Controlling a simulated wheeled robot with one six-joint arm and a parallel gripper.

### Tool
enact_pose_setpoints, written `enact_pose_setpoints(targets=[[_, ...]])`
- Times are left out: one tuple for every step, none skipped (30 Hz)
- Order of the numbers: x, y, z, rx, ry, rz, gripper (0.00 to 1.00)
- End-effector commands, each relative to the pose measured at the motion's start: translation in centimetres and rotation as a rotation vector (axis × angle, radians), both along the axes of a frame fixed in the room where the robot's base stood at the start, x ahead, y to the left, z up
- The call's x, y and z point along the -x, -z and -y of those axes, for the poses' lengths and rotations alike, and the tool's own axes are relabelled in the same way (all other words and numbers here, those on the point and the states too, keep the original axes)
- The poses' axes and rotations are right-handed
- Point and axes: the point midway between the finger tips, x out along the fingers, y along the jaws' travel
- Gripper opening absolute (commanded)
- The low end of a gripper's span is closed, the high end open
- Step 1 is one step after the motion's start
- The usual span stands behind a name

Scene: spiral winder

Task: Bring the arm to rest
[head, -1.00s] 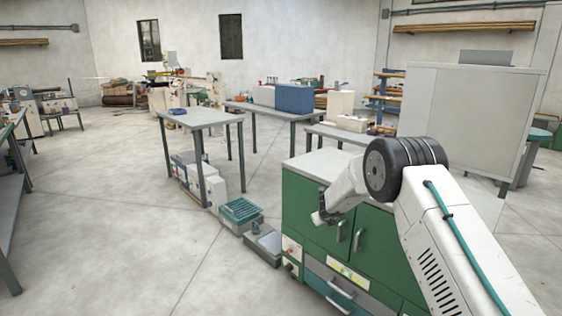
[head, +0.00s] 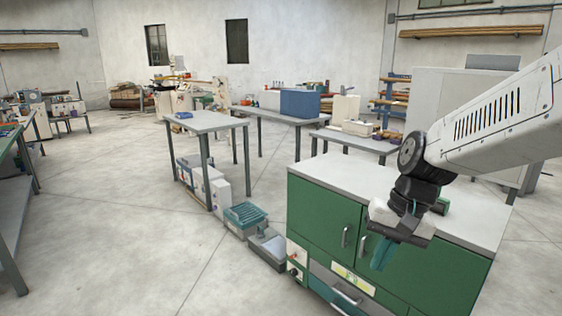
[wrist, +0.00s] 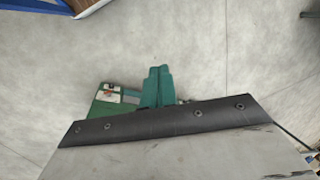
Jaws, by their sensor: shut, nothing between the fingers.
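My arm (head: 500,115) reaches in from the right in the head view, over the green cabinet with a pale top. My gripper (head: 383,254) hangs at its end, pointing down in front of the cabinet's doors. In the wrist view the teal fingers of my gripper (wrist: 157,86) are together, with nothing seen between them. Below the fingertips in that view is pale concrete floor. A dark bar with bolts on my wrist hides the lower part of that view.
The green cabinet (head: 315,215) stands close under my arm. A teal crate (head: 246,217) and a grey box (head: 267,248) sit on the floor left of it. A grey table (head: 205,121) stands beyond. The floor at left centre (head: 120,220) is clear.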

Motion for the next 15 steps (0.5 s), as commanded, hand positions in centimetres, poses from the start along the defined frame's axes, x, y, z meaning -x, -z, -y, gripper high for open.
enact_pose_setpoints(targets=[[2.8,-0.7,1.0,0.035,-0.057,0.000,0.00],[4.3,-1.0,1.6,0.056,-0.089,-0.005,0.00],[6.3,-1.3,2.4,0.085,-0.130,-0.009,0.00],[7.7,-1.5,3.0,0.106,-0.155,-0.011,0.00],[9.0,-1.7,3.6,0.126,-0.179,-0.013,0.00],[10.8,-1.9,4.4,0.154,-0.205,-0.014,0.00],[11.9,-2.1,4.9,0.173,-0.220,-0.011,0.00],[13.1,-2.2,5.4,0.193,-0.232,-0.008,0.00],[14.4,-2.3,6.0,0.217,-0.241,0.000,0.00],[15.3,-2.4,6.4,0.233,-0.243,0.010,0.00],[16.0,-2.5,6.7,0.247,-0.245,0.021,0.00],[16.8,-2.7,7.1,0.261,-0.243,0.042,0.00],[17.2,-2.8,7.2,0.269,-0.241,0.059,0.00],[17.6,-2.9,7.3,0.274,-0.237,0.076,0.00],[18.0,-3.2,7.4,0.275,-0.231,0.099,0.00]])
